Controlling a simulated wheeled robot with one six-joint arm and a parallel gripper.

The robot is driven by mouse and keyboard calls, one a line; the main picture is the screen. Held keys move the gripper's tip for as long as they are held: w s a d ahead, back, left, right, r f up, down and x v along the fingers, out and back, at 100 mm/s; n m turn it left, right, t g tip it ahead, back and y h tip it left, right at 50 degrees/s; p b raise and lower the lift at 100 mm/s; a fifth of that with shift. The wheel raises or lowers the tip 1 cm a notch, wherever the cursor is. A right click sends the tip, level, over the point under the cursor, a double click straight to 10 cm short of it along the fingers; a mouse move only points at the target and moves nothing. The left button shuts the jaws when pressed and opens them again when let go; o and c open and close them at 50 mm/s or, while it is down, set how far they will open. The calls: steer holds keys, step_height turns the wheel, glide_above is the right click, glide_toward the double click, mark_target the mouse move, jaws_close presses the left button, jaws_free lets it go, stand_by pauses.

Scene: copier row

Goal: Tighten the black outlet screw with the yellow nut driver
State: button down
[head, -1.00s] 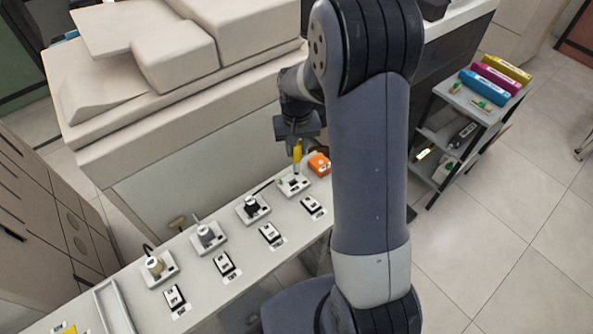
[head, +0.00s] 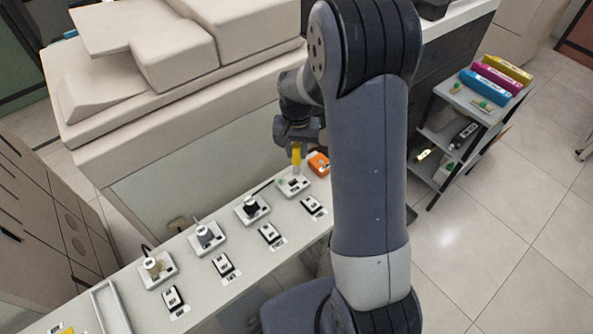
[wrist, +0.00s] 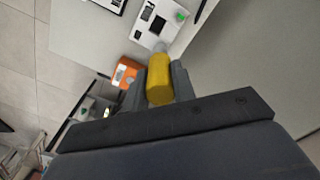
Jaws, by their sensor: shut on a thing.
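My gripper (head: 297,141) is shut on the yellow nut driver (head: 296,156), which points down over the bench. In the wrist view the driver (wrist: 160,82) sits between the fingers, with its grey shaft (wrist: 160,47) at the near edge of a white outlet plate (wrist: 152,32). In the head view that outlet plate (head: 301,190) is the rightmost of the row and carries a small green part. I cannot make out the black outlet screw, nor whether the driver touches anything. Another outlet (head: 252,208) to the left holds a black plug.
An orange box (head: 318,163) stands close to the driver on the right. More outlets with plugs and a row of black-and-white switches (head: 269,233) line the bench. The copier (head: 180,100) rises behind. A grey shelf cart (head: 455,120) with toner cartridges stands at the right.

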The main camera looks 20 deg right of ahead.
steer(key=shift+m, duration=0.4)
steer(key=shift+r, duration=0.15)
steer(key=shift+r+p, duration=1.8)
steer(key=shift+r, duration=0.6)
